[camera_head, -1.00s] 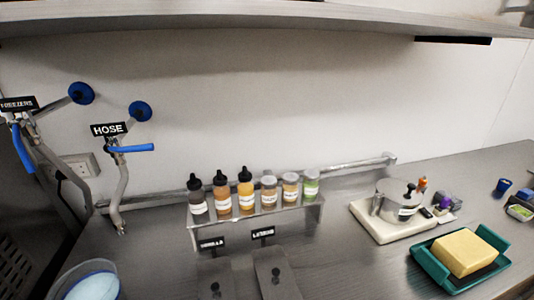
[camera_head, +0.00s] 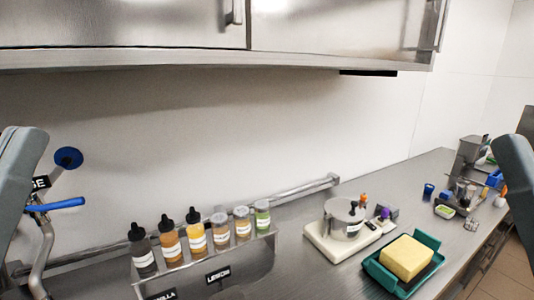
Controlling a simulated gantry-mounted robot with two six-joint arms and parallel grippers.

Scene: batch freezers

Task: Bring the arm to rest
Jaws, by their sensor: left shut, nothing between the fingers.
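A rack (camera_head: 262,252) of several bottles stands on the steel counter. To its right are a steel pot (camera_head: 343,222) on a white base and a yellow block (camera_head: 409,258) in a green tray. Steel cabinets (camera_head: 120,25) hang above. Small containers stand farther right.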

